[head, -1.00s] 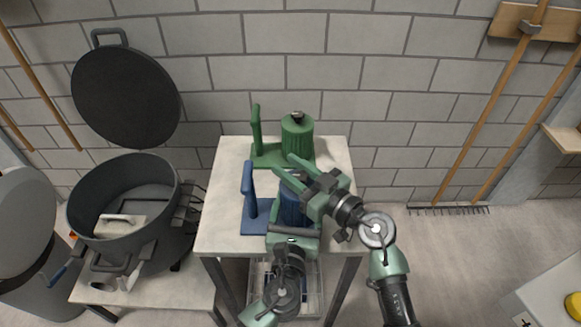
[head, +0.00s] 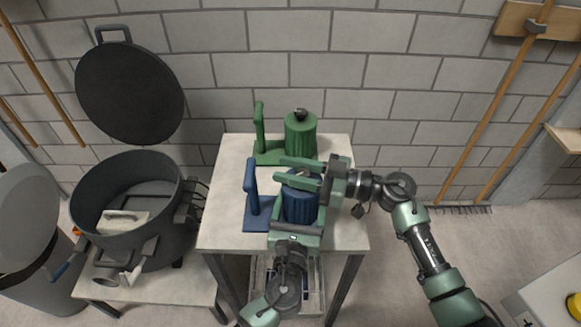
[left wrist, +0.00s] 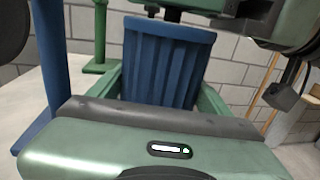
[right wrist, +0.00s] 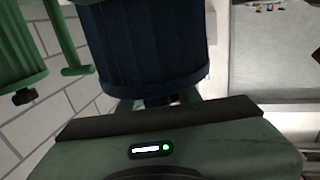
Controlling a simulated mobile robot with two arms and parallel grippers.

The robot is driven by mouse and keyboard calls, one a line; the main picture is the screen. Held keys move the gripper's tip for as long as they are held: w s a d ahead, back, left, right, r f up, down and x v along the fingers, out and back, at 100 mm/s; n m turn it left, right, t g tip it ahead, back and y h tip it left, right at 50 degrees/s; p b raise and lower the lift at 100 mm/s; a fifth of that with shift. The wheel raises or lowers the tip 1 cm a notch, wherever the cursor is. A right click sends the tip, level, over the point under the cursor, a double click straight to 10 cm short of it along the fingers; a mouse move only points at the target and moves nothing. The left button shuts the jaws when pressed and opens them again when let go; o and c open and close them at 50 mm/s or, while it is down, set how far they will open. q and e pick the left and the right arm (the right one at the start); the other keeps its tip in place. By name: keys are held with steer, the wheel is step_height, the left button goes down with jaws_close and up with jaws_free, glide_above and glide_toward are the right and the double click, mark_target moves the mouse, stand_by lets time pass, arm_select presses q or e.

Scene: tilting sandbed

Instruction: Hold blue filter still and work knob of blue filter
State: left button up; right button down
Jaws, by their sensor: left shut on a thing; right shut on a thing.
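The blue filter stands on the table, with its ribbed body (head: 300,207), blue base (head: 257,222) and upright blue post (head: 251,178). My left gripper (head: 298,222) is shut on the body from the front; in the left wrist view its fingers lie on either side of the body (left wrist: 165,65). My right gripper (head: 300,174) reaches in from the right over the filter's top, shut on the knob. The head view hides the knob between its fingers. In the right wrist view the dark knob (right wrist: 158,101) shows partly, at the end of the body (right wrist: 150,50).
A green filter (head: 300,135) with its own dark knob stands close behind on the same table (head: 228,190). A dark pot (head: 125,205) with a raised lid stands at the left.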

steer(key=shift+s+f+n+g, duration=0.1)
steer(key=shift+s+n+g, duration=0.1)
steer(key=shift+n+g, duration=0.65)
steer(key=shift+g, duration=0.35)
steer(key=c, duration=1)
jaws_free()
steer(key=shift+o, duration=0.2)
steer(key=shift+a+m, duration=0.1)
steer(key=shift+m, duration=0.15)
